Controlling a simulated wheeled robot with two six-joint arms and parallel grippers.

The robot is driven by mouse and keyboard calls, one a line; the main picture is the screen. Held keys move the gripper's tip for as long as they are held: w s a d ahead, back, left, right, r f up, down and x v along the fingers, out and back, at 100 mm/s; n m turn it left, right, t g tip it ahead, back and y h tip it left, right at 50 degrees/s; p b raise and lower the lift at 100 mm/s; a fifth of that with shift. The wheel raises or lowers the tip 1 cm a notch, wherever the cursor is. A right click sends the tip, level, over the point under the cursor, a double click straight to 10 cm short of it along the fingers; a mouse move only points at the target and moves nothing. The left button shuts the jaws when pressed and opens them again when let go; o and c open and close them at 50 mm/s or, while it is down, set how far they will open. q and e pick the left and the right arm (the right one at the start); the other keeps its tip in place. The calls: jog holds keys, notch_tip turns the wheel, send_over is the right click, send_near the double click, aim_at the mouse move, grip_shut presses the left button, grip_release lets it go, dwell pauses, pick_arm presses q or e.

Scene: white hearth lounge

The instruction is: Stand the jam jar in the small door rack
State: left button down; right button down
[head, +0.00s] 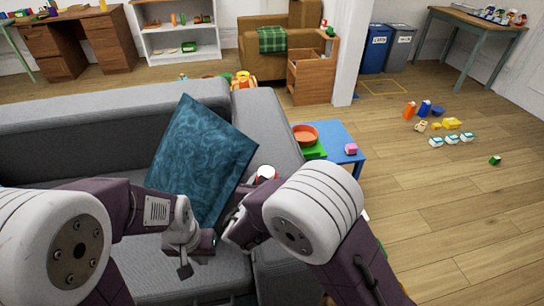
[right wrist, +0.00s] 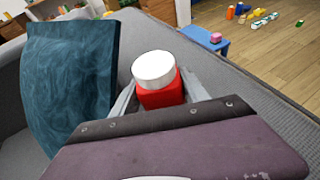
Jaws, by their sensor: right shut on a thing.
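The jam jar is red with a white lid (right wrist: 153,69). In the right wrist view it stands between the fingers of my right gripper (right wrist: 158,97), which is shut on it. In the head view only the jar's top (head: 266,173) shows clearly, just behind my right arm and above the grey sofa. My left gripper (head: 196,257) hangs over the sofa seat, apart from the jar; I cannot tell whether its fingers are open or shut. No small door rack shows in either view.
A blue cushion (head: 200,155) leans on the grey sofa (head: 70,125) close to both arms. A low blue table (head: 340,140) holds an orange bowl (head: 305,133) and a pink block. Toys lie on the floor at right. Open wooden floor (head: 455,215) lies to the right.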

send_over(273, 165)
jog(key=s, duration=0.3)
jog(key=shift+a+b, duration=0.25)
jog(key=shift+b, duration=0.2)
jog(key=w, duration=0.3)
jog(key=shift+w+d, duration=0.2)
jog(key=shift+d, duration=0.2)
jog(key=shift+f+b, duration=0.6)
jog(key=shift+f, duration=0.2)
jog(key=shift+s+a+r, duration=0.1)
jog(key=shift+s, duration=0.05)
jog(key=c, duration=1)
grip_release()
jog(key=shift+f, duration=0.25)
jog(key=shift+o, duration=0.8)
jog(key=shift+r, duration=0.1)
